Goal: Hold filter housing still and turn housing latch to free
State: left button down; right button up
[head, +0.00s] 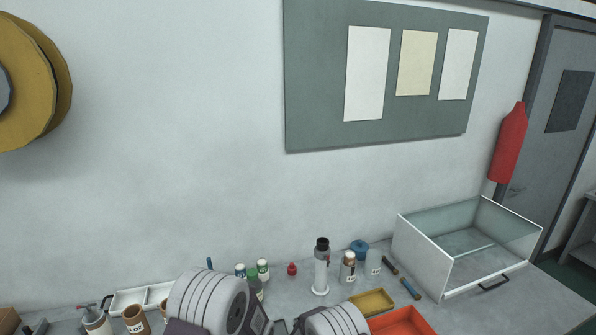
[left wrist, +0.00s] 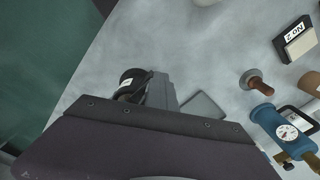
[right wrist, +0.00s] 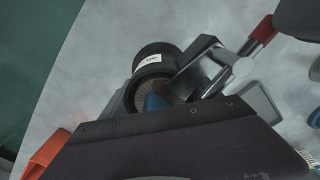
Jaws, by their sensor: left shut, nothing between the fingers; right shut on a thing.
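The filter housing (right wrist: 155,58) is a black round body with a white label and a pleated, open-looking inside with blue in it. My right gripper (right wrist: 158,90) is around it, one finger on each side. A silver lever with a red end (right wrist: 262,30), which looks like the housing latch, extends to the upper right beside the right finger. In the left wrist view a black labelled cylinder, seemingly the same housing (left wrist: 130,80), is just left of my left gripper (left wrist: 160,88), whose fingers are together and empty. Whether they touch it is unclear. The head view does not show the housing or the fingertips.
At the back are bottles (head: 348,268), a yellow tray (head: 372,302), an orange tray (head: 405,322) and a clear-walled box (head: 420,258).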

pick_arm(q)
jog(key=shift+s+d+f, duration=0.2)
jog(key=shift+s+d, duration=0.45)
jog(key=shift+s, duration=0.35)
jog(key=shift+s+d, duration=0.2)
jog(key=shift+d, duration=0.1)
pick_arm(e)
jog(key=shift+a, duration=0.1)
pick_arm(q)
jog(key=shift+w+d, duration=0.1)
jog(key=shift+d, duration=0.05)
jog(key=shift+r, duration=0.1)
notch_tip(320, 180, up, 6)
jog(key=shift+s, duration=0.25)
pick_arm(e)
jog(key=shift+f, duration=0.1)
